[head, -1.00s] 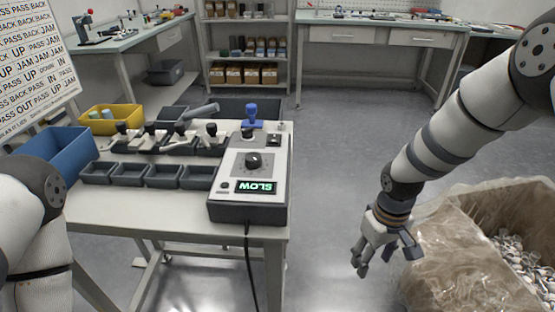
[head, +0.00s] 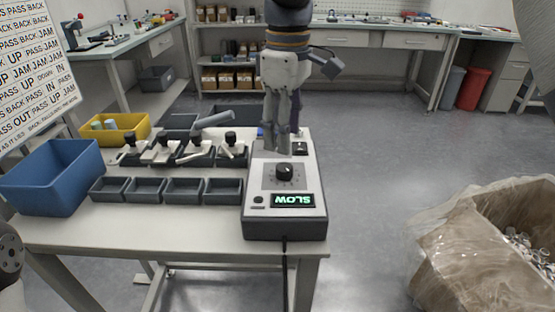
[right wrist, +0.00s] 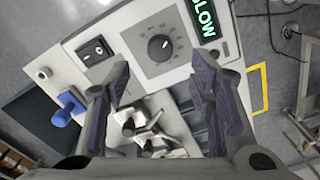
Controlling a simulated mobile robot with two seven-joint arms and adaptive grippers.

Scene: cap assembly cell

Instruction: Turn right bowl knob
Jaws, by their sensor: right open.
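A grey control box (head: 255,218) stands at the right end of the table. On its top is a black round knob (head: 284,172) with a marked dial plate, above a green display (head: 292,199) reading SLOW. In the right wrist view the knob (right wrist: 160,47) lies ahead, between the fingertip lines. My right gripper (head: 279,147) is open and empty, pointing down over the back of the box, just behind the knob; contact is not seen. It hides part of the box top and most of a blue part (right wrist: 68,108).
A black rocker switch (head: 299,148) sits behind the knob. Dark small bins (head: 184,190) and several levered devices stand left of the box, with a blue bin (head: 60,185) and yellow bin (head: 108,138) farther left. A bag-lined crate (head: 450,240) is at the right; floor between is clear.

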